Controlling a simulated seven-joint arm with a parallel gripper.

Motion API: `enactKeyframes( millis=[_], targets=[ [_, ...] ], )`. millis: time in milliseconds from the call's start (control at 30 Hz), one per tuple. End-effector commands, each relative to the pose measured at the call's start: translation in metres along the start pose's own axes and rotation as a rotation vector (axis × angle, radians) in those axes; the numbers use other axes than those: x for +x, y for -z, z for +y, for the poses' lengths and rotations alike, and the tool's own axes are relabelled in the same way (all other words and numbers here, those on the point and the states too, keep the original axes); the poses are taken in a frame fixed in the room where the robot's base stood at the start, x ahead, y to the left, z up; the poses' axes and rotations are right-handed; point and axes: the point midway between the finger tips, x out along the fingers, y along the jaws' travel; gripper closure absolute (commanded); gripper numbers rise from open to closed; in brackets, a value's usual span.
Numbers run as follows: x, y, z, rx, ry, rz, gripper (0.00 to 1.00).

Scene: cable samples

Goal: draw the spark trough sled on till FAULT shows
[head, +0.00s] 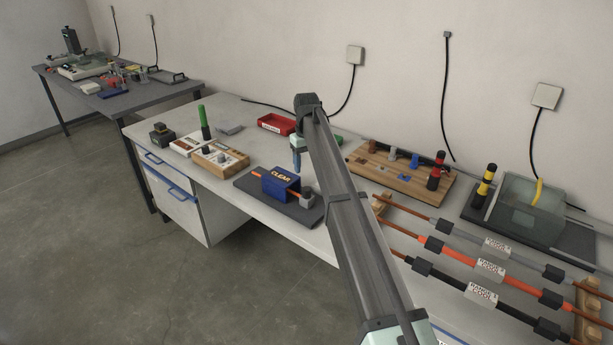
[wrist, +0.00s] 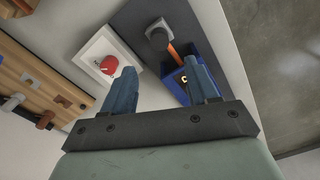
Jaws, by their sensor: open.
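In the wrist view the blue block (wrist: 177,91) lies partly behind the right finger, with the orange cable (wrist: 174,52) leading to a grey clamp (wrist: 159,33). My gripper (head: 297,165) is just behind and above the block in the head view. Its two fingers (wrist: 160,83) are apart and empty, and contact with the sled cannot be told.
A red knob (wrist: 109,65) on a white plate stands beside the dark base. A wooden board with pegs (head: 385,184) is to the right, cable samples (head: 430,243) at front right.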

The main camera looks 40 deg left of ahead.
Motion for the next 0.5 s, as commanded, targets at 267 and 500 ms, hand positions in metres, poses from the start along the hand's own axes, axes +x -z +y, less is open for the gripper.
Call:
enactKeyframes(
  millis=[267, 500],
  targets=[
    [-0.028, 0.0, 0.0, 0.0, 0.0, 0.0, 0.41],
    [-0.031, 0.0, 0.0, 0.0, 0.0, 0.0, 0.41]
  ],
)
